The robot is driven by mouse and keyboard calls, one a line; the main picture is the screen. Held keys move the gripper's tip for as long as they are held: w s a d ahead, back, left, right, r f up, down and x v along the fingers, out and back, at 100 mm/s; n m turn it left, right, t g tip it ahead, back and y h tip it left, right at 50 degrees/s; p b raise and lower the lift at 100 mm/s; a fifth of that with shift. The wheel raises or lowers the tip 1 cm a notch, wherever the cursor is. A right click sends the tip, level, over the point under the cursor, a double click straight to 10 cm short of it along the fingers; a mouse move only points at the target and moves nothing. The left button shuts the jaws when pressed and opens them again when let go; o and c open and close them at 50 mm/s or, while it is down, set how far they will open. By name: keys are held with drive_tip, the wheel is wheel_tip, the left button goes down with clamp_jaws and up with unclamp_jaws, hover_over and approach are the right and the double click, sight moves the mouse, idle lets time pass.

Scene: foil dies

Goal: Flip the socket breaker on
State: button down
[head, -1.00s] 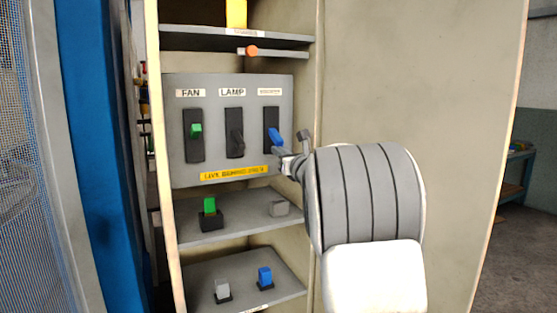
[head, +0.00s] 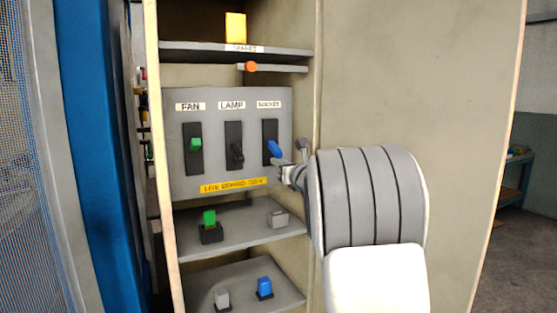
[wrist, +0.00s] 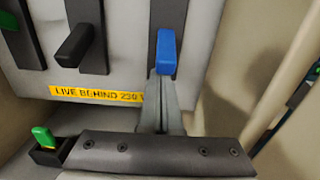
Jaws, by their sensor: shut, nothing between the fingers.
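The socket breaker is the right one of three on a grey panel. Its blue lever (head: 274,149) sticks out of a black slot plate (head: 270,129) under the label "SOCKET". The blue lever (wrist: 166,52) also shows in the wrist view, slanting down from its plate. My gripper (head: 281,164) is in front of the panel, just below the lever. In the wrist view the closed fingers (wrist: 161,84) point up at the lever's lower end. They hold nothing. I cannot tell whether the fingertips touch the lever.
The fan breaker's green lever (head: 195,145) and the lamp breaker's black lever (head: 236,152) are to the left. A yellow warning strip (head: 233,185) runs below. Shelves with spare switches lie underneath. An orange-tipped rod (head: 250,67) is above. The cabinet's side wall stands close on the right.

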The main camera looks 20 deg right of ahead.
sight(277, 151)
drive_tip(key=shift+s+r+g+p, duration=0.15)
drive_tip(key=shift+r+g+p, duration=0.35)
drive_tip(key=shift+p, duration=1.05)
drive_tip(key=shift+s+r+g+p, duration=0.25)
drive_tip(key=shift+r+p, duration=0.35)
drive_tip(key=shift+p, duration=0.9)
drive_tip(key=g+p, duration=0.1)
drive_tip(key=p, duration=0.3)
drive_tip(key=r+g+p, duration=0.1)
drive_tip(key=p, duration=0.4)
drive_tip(key=shift+s+r, duration=0.15)
drive_tip(key=shift+r, duration=0.15)
drive_tip(key=g+p, duration=0.1)
drive_tip(key=p, duration=0.4)
drive_tip(key=r+g+p, duration=0.1)
drive_tip(key=g+p, duration=0.1)
drive_tip(key=p, duration=0.3)
drive_tip(key=shift+s+d+r+p, duration=0.1)
drive_tip(key=shift+s+r+p, duration=0.05)
drive_tip(key=shift+r+p, duration=0.2)
drive_tip(key=shift+f+b, duration=0.4)
drive_tip(key=shift+r, duration=0.2)
drive_tip(key=shift+r+p, duration=0.7)
drive_tip(key=shift+p, duration=0.05)
drive_tip(key=shift+f, duration=0.1)
